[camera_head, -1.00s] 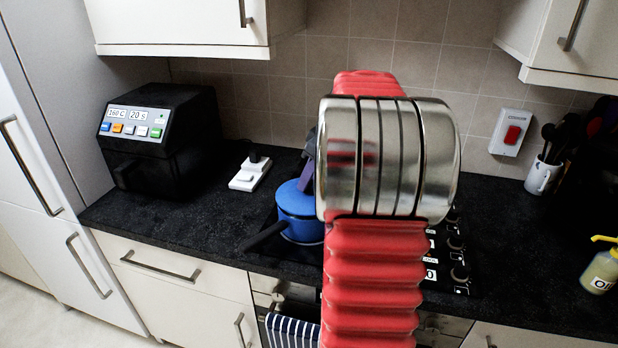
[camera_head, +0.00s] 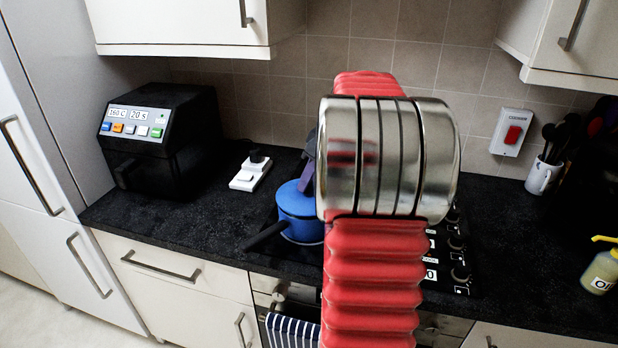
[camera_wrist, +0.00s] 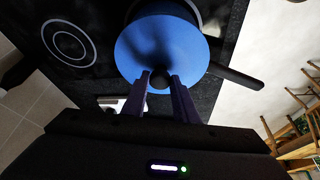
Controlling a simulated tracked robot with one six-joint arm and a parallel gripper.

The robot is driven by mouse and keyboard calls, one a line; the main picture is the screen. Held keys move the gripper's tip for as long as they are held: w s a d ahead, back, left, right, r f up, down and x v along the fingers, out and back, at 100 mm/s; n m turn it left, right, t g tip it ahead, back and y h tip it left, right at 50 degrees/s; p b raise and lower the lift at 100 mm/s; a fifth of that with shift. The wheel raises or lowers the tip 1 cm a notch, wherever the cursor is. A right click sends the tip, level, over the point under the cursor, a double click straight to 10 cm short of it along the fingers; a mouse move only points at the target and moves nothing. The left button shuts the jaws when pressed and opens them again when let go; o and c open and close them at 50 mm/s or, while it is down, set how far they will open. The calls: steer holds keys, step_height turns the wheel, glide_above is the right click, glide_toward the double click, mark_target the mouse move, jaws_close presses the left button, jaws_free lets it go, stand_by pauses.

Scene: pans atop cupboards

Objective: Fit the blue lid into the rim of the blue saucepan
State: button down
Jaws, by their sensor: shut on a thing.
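The blue saucepan (camera_head: 299,229) stands on the dark hob, its black handle (camera_head: 265,236) pointing to the lower left; my arm hides its right side. The blue lid (camera_head: 291,197) is on top of the saucepan; I cannot tell whether it sits fully in the rim. In the wrist view the lid (camera_wrist: 160,45) covers most of the pan, whose handle (camera_wrist: 237,76) sticks out to the right. My gripper (camera_wrist: 160,80) is shut on the lid's dark knob, with a purple finger on each side. In the head view my gripper (camera_head: 308,172) is partly hidden behind my arm.
A black air fryer (camera_head: 160,135) stands on the counter at the left. A white socket block (camera_head: 250,174) lies between it and the saucepan. Hob controls (camera_head: 458,255) are right of my arm. A mug of utensils (camera_head: 543,175) and an oil bottle (camera_head: 602,270) are at the right.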

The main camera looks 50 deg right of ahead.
steer(key=shift+f, duration=0.8)
steer(key=c, duration=1.3)
jaws_free()
steer(key=shift+c, duration=0.2)
steer(key=shift+r, duration=0.1)
steer(key=v, duration=1.3)
steer(key=shift+s+r, duration=0.15)
steer(key=shift+r, duration=0.05)
